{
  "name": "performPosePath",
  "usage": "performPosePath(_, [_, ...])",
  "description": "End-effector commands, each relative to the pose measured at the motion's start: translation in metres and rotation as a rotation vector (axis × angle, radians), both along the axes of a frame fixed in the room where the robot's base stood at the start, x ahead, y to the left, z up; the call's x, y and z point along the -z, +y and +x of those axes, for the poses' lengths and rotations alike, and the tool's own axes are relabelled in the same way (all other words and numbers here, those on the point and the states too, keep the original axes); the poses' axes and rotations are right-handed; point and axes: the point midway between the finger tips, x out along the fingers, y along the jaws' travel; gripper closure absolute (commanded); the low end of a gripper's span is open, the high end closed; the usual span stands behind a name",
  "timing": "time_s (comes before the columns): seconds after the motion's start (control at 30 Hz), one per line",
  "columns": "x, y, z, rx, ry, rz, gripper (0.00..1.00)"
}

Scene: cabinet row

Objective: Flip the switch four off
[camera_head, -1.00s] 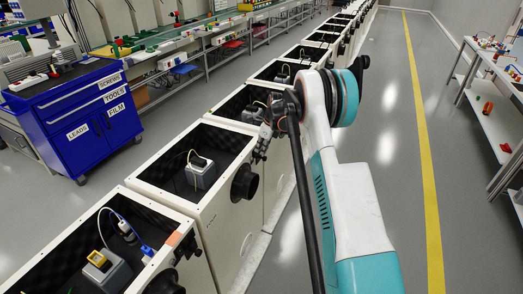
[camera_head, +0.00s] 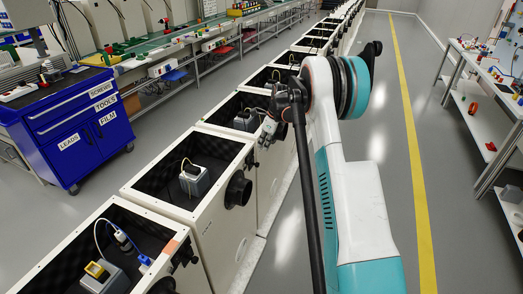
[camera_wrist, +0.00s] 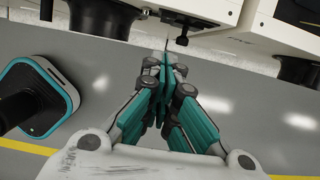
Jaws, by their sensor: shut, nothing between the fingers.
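My gripper (camera_head: 267,132) is beside the front of the cabinet row in the head view, partly hidden by my arm. In the wrist view my gripper (camera_wrist: 165,62) is shut and empty, its teal and grey fingers together. Just beyond the fingertips, a small black fitting (camera_wrist: 183,20) with a thin dark lever is on the light cabinet front (camera_wrist: 215,9). I cannot tell whether it is switch four, which way it is set, or whether the fingertips touch it. No number shows on it.
Open-topped cabinets hold grey devices (camera_head: 194,181) with cables. Black round ports (camera_head: 238,190) stick out from their fronts. A blue drawer cart (camera_head: 75,130) stands left. The grey aisle with a yellow line (camera_head: 410,150) is clear. A white shelf table (camera_head: 485,110) stands right.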

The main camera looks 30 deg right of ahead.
Motion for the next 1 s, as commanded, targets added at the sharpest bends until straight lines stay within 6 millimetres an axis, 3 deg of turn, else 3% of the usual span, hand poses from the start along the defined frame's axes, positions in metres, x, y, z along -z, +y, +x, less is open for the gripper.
performPosePath(0.03, [-0.011,-0.001,-0.001,0.000,0.000,0.000,1.00])
performPosePath(0.2, [-0.026,-0.002,-0.002,0.000,0.000,0.000,1.00])
performPosePath(0.87, [-0.030,-0.001,-0.003,-0.003,-0.001,-0.001,1.00])
performPosePath(1.0, [-0.047,0.011,-0.007,-0.055,-0.014,-0.015,1.00])
